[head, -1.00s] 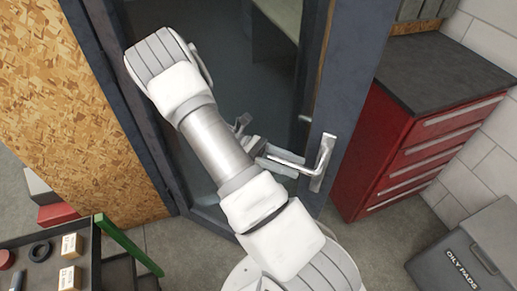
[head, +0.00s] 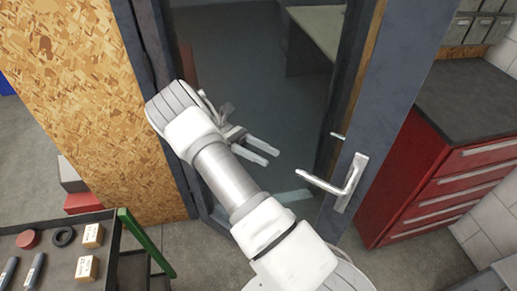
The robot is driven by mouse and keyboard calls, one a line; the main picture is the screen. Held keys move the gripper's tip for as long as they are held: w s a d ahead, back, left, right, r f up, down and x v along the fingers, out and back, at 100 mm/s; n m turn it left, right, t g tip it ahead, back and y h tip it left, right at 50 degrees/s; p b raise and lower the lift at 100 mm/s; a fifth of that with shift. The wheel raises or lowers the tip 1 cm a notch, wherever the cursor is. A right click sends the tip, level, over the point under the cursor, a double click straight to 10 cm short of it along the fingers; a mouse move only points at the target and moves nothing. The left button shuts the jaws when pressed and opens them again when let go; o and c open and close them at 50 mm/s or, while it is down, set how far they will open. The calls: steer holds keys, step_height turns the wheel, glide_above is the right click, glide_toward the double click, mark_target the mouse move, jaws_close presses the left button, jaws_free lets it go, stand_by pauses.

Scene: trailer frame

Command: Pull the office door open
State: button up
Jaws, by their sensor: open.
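The office door has a dark blue-grey frame (head: 395,95) around a large pane, with a dim room showing beyond. Its silver lever handle (head: 345,184) is on the right stile, with the lever pointing left. My gripper (head: 271,157) is open and empty, its two pale fingers pointing right and down. It appears left of and above the lever tip, with a clear gap in the picture and no contact visible. My arm hides part of the door's lower left. I cannot tell how far the door stands open.
A red drawer cabinet (head: 440,190) with a dark top stands right of the door. A chipboard wall (head: 95,90) is at left. A dark cart (head: 45,250) with small boxes and a green handle (head: 146,243) stands at lower left. A grey bin (head: 505,265) is at lower right.

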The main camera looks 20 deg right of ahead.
steer(key=shift+p+v, duration=0.35)
steer(key=shift+v, duration=0.5)
